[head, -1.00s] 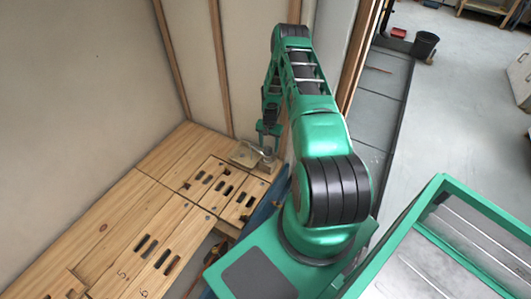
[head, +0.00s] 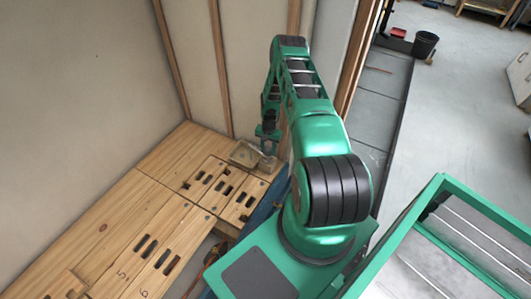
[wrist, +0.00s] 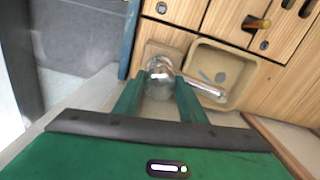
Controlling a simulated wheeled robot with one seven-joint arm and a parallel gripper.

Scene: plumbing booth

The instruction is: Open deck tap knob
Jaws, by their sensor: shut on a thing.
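The deck tap has a shiny metal knob (wrist: 160,66) and a silver spout (wrist: 203,88) that reaches right over a small beige basin (wrist: 235,97) in the wrist view. My gripper (wrist: 158,88) is shut on the knob, with one green finger on each side of it. The fingers hide part of the knob's lower side. In the head view my gripper (head: 267,140) points down at the tap beside the basin (head: 243,154). The tap is small there and mostly hidden by the gripper.
A wooden deck (head: 130,225) with dark slots runs along the wall panels (head: 75,75). The wall stands close behind the tap. A wooden post (head: 350,75) and a grey tiled strip (head: 380,100) lie to the right, with open floor beyond.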

